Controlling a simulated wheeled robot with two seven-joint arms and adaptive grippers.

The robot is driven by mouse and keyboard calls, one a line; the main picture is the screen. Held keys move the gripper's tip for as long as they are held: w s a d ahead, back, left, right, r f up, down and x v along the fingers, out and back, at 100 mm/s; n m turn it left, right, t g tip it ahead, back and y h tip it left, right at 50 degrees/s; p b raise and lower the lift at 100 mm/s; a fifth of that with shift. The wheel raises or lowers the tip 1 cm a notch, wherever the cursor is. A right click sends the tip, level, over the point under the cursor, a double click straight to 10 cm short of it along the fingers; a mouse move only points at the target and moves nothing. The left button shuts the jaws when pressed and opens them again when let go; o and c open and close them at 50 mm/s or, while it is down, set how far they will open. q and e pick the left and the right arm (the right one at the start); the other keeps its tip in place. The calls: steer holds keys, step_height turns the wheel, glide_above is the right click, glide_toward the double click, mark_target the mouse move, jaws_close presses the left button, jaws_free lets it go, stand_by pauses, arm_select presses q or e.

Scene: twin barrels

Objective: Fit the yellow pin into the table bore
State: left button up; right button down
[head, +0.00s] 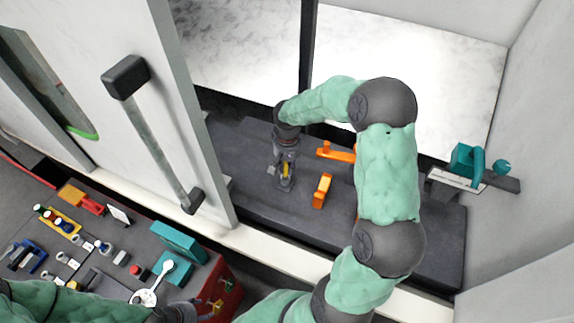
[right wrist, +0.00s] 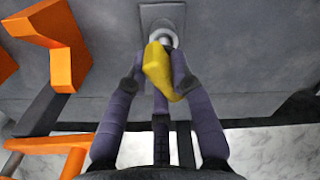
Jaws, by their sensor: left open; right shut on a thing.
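The yellow pin (right wrist: 160,72) is between the fingers of my right gripper (right wrist: 157,88), which is shut on it. In the right wrist view its far end meets a pale round collar (right wrist: 164,36) on a square grey plate (right wrist: 160,12); the bore opening is hidden, and I cannot tell how deep the pin sits. In the head view the pin (head: 286,168) and my right gripper (head: 285,178) are low over the dark table (head: 250,205). My left gripper (head: 177,312) is at the bottom edge, partly cut off, open and apart from the pin.
Orange brackets (head: 321,190) stand right of my right gripper, close by in the right wrist view (right wrist: 55,40). A teal device (head: 466,165) is at the far right. A large door with a long handle (head: 160,140) stands left. A crowded bench (head: 110,245) fills the lower left.

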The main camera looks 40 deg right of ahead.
steer(key=shift+f+b, duration=1.1)
steer(key=shift+f, duration=0.35)
steer(key=c, duration=1)
jaws_free()
steer(key=shift+r, duration=0.15)
step_height(320, 180, up, 12)
steer(key=shift+f, duration=0.1)
